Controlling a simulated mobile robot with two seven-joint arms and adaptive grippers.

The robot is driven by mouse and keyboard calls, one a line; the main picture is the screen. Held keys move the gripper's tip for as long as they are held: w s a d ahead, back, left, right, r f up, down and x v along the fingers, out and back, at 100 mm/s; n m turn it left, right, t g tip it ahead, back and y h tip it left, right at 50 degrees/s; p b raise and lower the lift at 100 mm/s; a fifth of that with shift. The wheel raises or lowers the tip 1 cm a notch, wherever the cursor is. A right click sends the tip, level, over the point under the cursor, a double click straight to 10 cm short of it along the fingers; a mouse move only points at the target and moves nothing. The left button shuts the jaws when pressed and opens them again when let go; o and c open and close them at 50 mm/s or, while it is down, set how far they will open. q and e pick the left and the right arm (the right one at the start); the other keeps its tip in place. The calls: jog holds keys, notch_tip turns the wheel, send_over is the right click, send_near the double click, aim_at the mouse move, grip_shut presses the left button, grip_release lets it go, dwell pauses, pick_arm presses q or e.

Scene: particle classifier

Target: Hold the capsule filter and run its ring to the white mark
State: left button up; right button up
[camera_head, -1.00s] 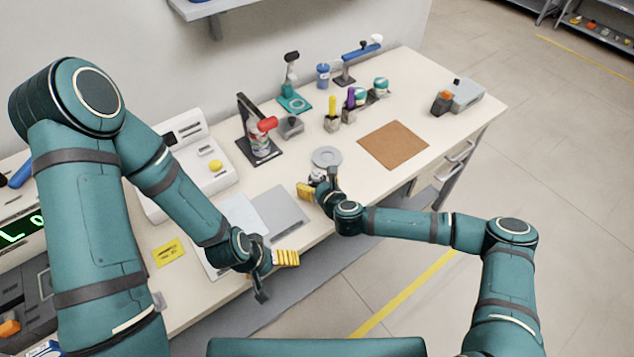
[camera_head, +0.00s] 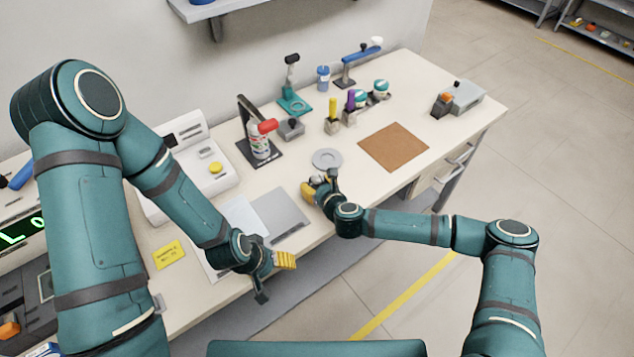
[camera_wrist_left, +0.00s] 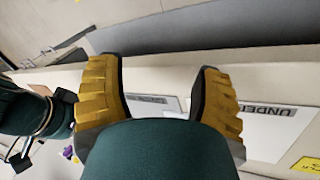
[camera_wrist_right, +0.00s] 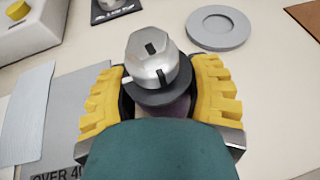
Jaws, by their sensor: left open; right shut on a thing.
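The capsule filter (camera_wrist_right: 153,60) has a faceted silver body with dark slots on its top and side. A dark ring (camera_wrist_right: 160,93) sits around it below the silver part, and a small pale mark shows at the ring's left edge. My right gripper (camera_head: 314,188) is shut on the filter, with a yellow finger (camera_wrist_right: 212,92) on each side in the right wrist view. The filter's lower part is hidden by the hand. My left gripper (camera_head: 276,276) is open and empty near the table's front edge; its yellow fingers (camera_wrist_left: 103,90) stand apart in the left wrist view.
A grey round dish (camera_wrist_right: 218,28) lies just beyond the filter. Grey and white sorting sheets (camera_head: 278,215) lie left of it. A white device with a yellow button (camera_head: 215,167), a bottle on a black stand (camera_head: 260,140) and a brown mat (camera_head: 393,147) stand farther off.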

pick_arm(q)
jog(key=w+m+t, duration=0.1)
jog(key=w, duration=0.2)
jog(key=w+m+t, duration=0.1)
jog(key=w, duration=0.3)
jog(key=w+m+t, duration=0.1)
jog(key=w, duration=0.3)
jog(key=shift+d+r+h, duration=0.1)
jog(key=shift+r+h, duration=0.2)
jog(key=shift+r, duration=0.1)
jog(key=w+r+m, duration=0.1)
jog(key=w, duration=0.2)
jog(key=w+d+r+m+t+h, duration=0.1)
jog(key=w, duration=0.1)
jog(key=w+d+r+m+t+h, duration=0.1)
jog(key=w+m, duration=0.1)
jog(key=w, duration=0.1)
jog(key=shift+w+r, duration=0.15)
jog(key=shift+w, duration=0.2)
jog(key=w+d+r+m+g+h, duration=0.1)
jog(key=w+d+r+m+h, duration=0.2)
jog(key=w+d+r+m, duration=0.25)
jog(key=m+g+y, duration=0.5)
jog(key=m+g, duration=0.3)
jog(key=m, duration=0.4)
send_near(316, 173)
jog(key=x, duration=1)
jog(key=shift+s+f, duration=0.1)
jog(key=shift+f, duration=0.1)
grip_shut()
